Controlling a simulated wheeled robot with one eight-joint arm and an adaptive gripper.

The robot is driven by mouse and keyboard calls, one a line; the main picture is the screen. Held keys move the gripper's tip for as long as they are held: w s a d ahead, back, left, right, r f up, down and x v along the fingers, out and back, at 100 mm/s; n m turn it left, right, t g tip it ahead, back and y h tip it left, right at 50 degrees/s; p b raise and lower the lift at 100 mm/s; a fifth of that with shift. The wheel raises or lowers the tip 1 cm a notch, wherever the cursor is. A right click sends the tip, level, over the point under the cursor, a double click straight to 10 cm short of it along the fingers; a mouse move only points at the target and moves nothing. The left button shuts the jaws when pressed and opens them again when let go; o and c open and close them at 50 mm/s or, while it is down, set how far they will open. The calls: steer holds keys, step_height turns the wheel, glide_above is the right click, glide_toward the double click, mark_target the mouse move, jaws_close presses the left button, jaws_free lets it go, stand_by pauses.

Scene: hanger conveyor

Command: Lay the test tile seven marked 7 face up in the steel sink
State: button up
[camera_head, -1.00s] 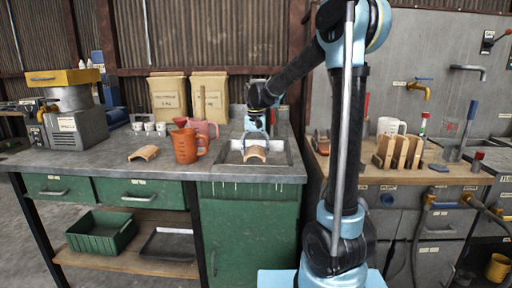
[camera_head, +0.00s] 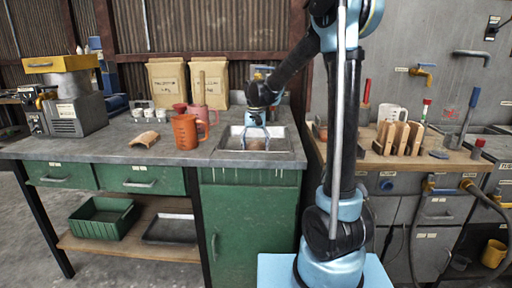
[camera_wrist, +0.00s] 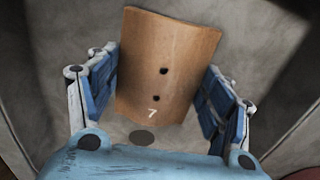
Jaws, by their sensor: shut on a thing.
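The test tile seven (camera_wrist: 165,65) is a curved tan tile with two dark holes and a white 7 on the face turned to the wrist camera. My gripper (camera_wrist: 156,98) is shut on it, with a blue finger pad at each side. In the head view my gripper (camera_head: 254,138) reaches down into the steel sink (camera_head: 229,156). The tile (camera_head: 256,145) shows low inside the sink, partly hidden by the fingers. The grey sink floor and a dark round drain show around it in the wrist view. I cannot tell whether the tile touches the floor.
Another curved tile (camera_head: 144,139) lies on the counter to the left. An orange jug (camera_head: 186,132) and a pink jug (camera_head: 208,116) stand close left of the sink. Two labelled bags (camera_head: 168,84) stand behind. A wooden rack (camera_head: 398,138) is on the bench at right.

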mark_target(255, 145)
steer(key=o, duration=1.3)
steer(key=shift+c, duration=0.2)
steer(key=shift+r, duration=0.1)
step_height(255, 145, up, 12)
